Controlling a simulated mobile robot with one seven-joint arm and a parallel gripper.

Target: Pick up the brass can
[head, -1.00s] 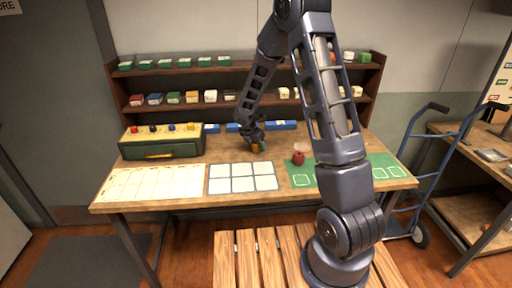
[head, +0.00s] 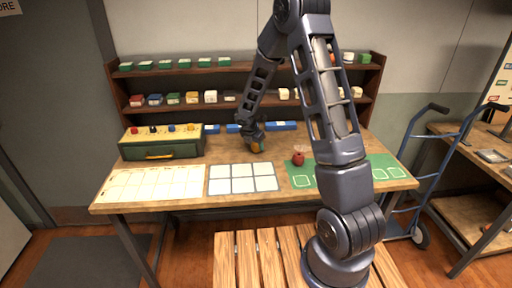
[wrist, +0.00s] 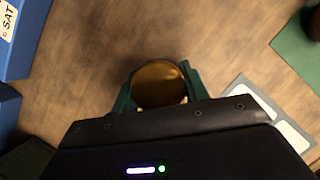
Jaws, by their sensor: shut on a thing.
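The brass can (wrist: 158,84) shows in the wrist view as a round golden top between two green fingers. My gripper (wrist: 158,90) is shut on it, one finger on each side. In the head view the can (head: 256,149) is a small golden patch under my gripper (head: 254,144), over the back middle of the table. Most of the can's side is hidden, and I cannot tell whether its base touches the table.
A red round object (head: 298,159) stands to the right by the green mat (head: 384,170). A white-celled mat (head: 243,191) lies in front. The green drawer box (head: 161,149) is left, and blue boxes (head: 281,126) are behind. Bare wood lies between.

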